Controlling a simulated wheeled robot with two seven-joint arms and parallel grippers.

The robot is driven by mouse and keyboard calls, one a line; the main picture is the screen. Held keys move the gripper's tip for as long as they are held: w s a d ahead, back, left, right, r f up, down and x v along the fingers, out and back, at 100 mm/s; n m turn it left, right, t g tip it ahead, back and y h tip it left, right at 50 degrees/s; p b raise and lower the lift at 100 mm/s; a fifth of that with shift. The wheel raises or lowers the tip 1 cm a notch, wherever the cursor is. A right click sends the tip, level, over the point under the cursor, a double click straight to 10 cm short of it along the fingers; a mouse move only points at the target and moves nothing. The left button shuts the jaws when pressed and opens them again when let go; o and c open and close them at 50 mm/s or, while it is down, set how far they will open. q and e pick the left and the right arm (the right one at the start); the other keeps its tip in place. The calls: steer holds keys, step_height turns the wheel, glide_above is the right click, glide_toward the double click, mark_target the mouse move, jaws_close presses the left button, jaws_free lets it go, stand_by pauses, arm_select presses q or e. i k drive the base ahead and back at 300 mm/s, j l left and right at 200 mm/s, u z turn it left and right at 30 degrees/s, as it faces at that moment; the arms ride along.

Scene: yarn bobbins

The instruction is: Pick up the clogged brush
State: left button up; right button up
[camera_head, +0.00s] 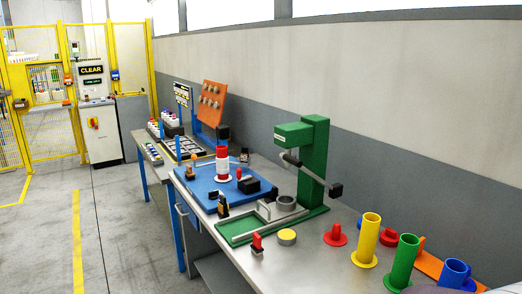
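No thing in the camera_head view can be told for certain as the clogged brush. Small upright items that could be brushes stand on the workbench (312,262): a red-topped one (257,245) near the front edge, and a black one with an orange-brown top (223,206) at the front corner of the blue mat (203,187). Their bristles are too small to judge. Neither of my grippers is in view.
A green press (314,165) stands mid-bench on a green base. Yellow (367,240), green (403,264) and blue (456,273) cylinders stand at the right. A red-and-white bobbin (222,165) stands on the blue mat. Open floor (125,235) lies left; a yellow fence (45,100) stands beyond.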

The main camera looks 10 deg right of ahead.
mark_target(245, 153)
steer(key=i+j+z, duration=0.15)
steer(key=i, duration=0.85)
steer(key=i+j+u, duration=0.15)
steer(key=u, duration=0.2)
steer(key=i+u, duration=0.5)
steer(key=u, duration=0.2)
steer(key=i, duration=0.85)
steer(key=i+j+z, duration=0.1)
steer(key=i, duration=0.7)
steer(key=i+j, duration=0.1)
steer(key=i, duration=0.75)
steer(key=i+j+z, duration=0.1)
steer(key=i, duration=0.75)
